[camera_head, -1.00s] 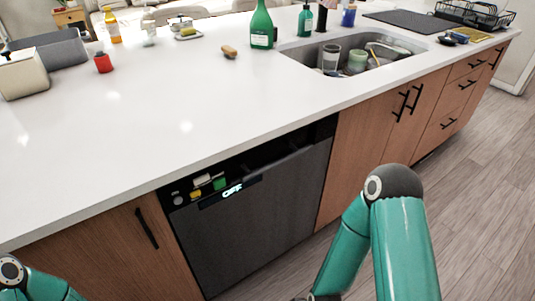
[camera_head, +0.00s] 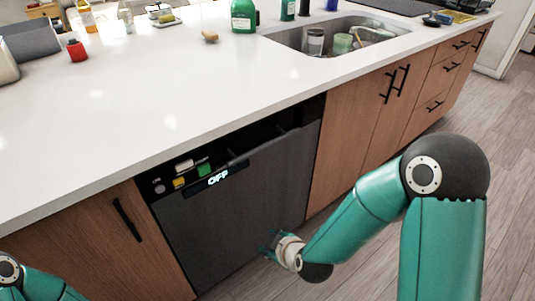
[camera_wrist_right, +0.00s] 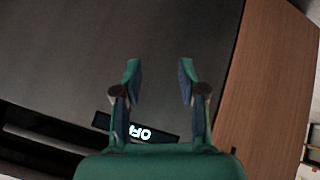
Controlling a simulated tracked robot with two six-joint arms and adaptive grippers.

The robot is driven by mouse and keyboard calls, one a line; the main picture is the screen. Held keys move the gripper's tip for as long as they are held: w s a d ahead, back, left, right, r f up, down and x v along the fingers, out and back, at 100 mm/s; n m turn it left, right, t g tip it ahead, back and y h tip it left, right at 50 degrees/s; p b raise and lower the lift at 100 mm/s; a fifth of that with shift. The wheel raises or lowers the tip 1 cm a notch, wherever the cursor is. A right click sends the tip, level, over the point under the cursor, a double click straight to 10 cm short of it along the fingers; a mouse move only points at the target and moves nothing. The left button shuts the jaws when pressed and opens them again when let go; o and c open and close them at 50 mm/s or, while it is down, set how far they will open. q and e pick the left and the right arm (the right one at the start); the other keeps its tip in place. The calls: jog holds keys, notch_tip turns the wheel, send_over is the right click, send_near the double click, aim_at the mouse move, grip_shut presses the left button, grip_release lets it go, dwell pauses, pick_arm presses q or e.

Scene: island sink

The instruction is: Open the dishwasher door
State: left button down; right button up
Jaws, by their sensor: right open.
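The dishwasher (camera_head: 240,205) has a dark grey door under the white counter. The door looks shut, and its top strip carries small coloured buttons and a lit "OFF" display (camera_head: 218,179). A dark recess runs along its top edge. My right gripper (camera_head: 272,243) is low in front of the door, near its lower right part. In the right wrist view the two fingers of my right gripper (camera_wrist_right: 159,80) are apart, with nothing between them but the door (camera_wrist_right: 110,50) behind. I cannot tell whether they touch it. Only part of my left arm shows at the bottom left corner; its gripper is not visible.
Wooden cabinets (camera_head: 350,150) with black handles flank the dishwasher. The white counter (camera_head: 150,105) overhangs it and holds a sink (camera_head: 335,35), a green bottle (camera_head: 243,15) and a red cup (camera_head: 76,50). Wooden floor is free on the right.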

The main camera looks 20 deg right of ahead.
jog(key=w+d+r+n+t+h+b, duration=0.15)
jog(key=w+r+n+t, duration=0.3)
jog(key=r, duration=0.45)
jog(key=n+t+h+b, duration=0.1)
jog(key=n+t+b, duration=0.15)
jog(key=n, duration=0.25)
send_near(263, 146)
jog(key=shift+t, duration=0.3)
jog(key=w+f, duration=0.1)
jog(key=w, duration=0.2)
jog(key=w+f, duration=0.1)
jog(key=w, duration=0.3)
jog(key=w+f, duration=0.1)
jog(key=w, duration=0.2)
jog(key=shift+w+d+b, duration=0.3)
jog(key=shift+d+b, duration=0.05)
jog(key=shift+b, duration=0.05)
pick_arm(q)
notch_tip(263, 146, down, 6)
jog(key=shift+r, duration=0.1)
pick_arm(e)
grip_shut()
